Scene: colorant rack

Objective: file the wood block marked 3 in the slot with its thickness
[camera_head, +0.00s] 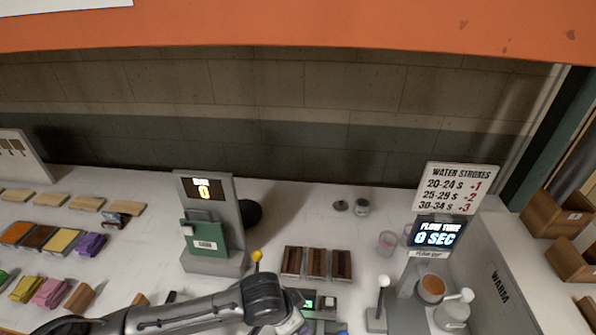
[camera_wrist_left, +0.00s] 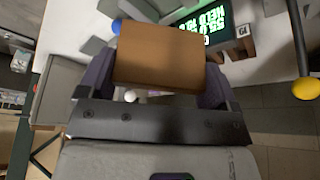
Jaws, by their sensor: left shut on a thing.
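My left gripper (camera_wrist_left: 157,78) is shut on a plain brown wood block (camera_wrist_left: 160,55) in the left wrist view. The block sits between the two dark fingers, and no number shows on its visible face. In the head view my left arm reaches in from the lower left to the bottom centre, and its wrist hides the fingers and the block. Three dark wood pieces (camera_head: 316,263) lie side by side behind the wrist; I cannot tell whether they mark slots. My right gripper is in neither view.
A green-fronted device with a counter (camera_head: 205,235) stands left of centre. A flow timer (camera_head: 436,232) and a cup station (camera_head: 432,288) are at the right. Wooden bins (camera_head: 553,215) sit at the far right. Coloured cloths and blocks lie at left. A green-lit display (camera_wrist_left: 205,22) is close to the held block.

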